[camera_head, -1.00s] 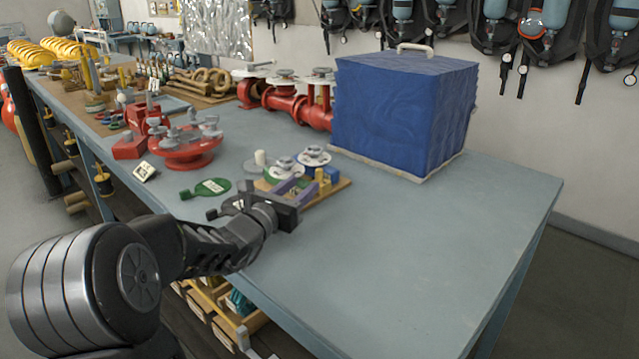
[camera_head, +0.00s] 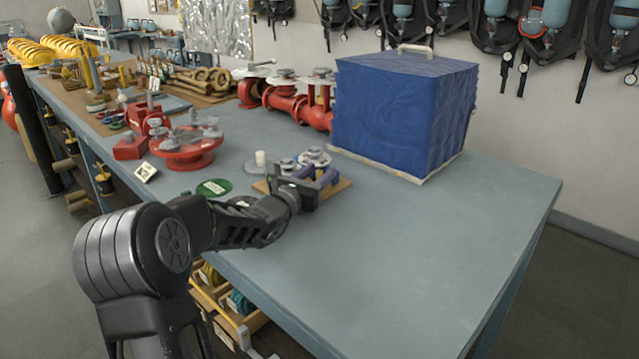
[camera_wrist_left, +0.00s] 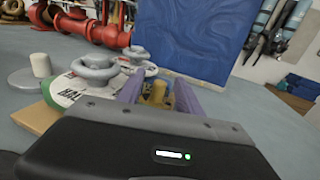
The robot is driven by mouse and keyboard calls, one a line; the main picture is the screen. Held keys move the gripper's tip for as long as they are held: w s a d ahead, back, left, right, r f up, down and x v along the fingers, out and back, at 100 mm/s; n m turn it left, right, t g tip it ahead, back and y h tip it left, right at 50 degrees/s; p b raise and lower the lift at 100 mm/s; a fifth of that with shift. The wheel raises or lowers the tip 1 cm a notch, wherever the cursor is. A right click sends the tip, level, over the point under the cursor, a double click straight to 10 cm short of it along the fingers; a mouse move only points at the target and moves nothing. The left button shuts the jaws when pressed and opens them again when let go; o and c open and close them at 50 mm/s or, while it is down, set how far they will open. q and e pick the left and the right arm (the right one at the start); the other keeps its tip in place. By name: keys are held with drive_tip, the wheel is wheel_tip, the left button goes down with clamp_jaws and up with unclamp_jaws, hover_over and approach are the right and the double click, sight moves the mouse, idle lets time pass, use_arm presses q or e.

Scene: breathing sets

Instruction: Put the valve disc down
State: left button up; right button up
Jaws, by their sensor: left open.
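Discs with grey handwheel-like tops stand on a wooden board: a white one (camera_head: 314,156) at the back and a second disc (camera_head: 288,164) with a green edge closer, partly hidden by my gripper. In the left wrist view, the near disc (camera_wrist_left: 62,97) shows lettering, and a grey wheel top (camera_wrist_left: 98,70) stands on it. My left gripper (camera_head: 322,178) is low over the board's right part, its purple fingers apart. In the wrist view a brass-yellow peg (camera_wrist_left: 157,95) shows between the fingers (camera_wrist_left: 158,94); contact cannot be told. I cannot tell which disc is the valve disc.
The wooden board (camera_head: 344,186) lies on the blue-grey table. A grey disc with a white peg (camera_head: 260,160), a green disc (camera_head: 213,187) and a red flanged part (camera_head: 186,158) are left of it. A blue covered box (camera_head: 400,115) stands behind right. The table's right front is clear.

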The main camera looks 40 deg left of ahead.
use_arm(q)
drive_tip(key=shift+w, duration=0.45)
clamp_jaws()
idle(0.5)
idle(0.3)
